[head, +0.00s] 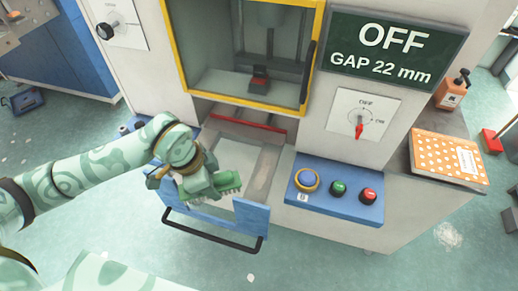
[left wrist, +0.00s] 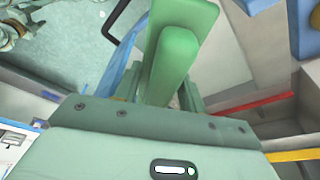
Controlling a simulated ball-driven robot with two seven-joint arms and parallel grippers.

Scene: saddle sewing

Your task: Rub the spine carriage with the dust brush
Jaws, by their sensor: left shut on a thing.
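My left gripper (head: 208,184) is shut on a green, toothed-edged thing that I take for the dust brush (head: 229,181). In the left wrist view the brush (left wrist: 178,55) is a green block standing out beyond the gripper. The gripper and brush are over an open drawer with a pale bed (head: 238,155), which I take for the spine carriage. A brownish strip (head: 266,168) lies along its right side. The gripper hides part of the bed, and contact between brush and bed cannot be told. My right gripper is not in view.
The drawer has a blue front with a black handle (head: 212,229). Above it is a yellow-framed window (head: 247,97). A blue button panel (head: 334,190) is to the right, beneath a red-handled dial (head: 359,130). A sign (head: 396,50) reads OFF, GAP 22 mm. A dotted orange book (head: 447,158) lies far right.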

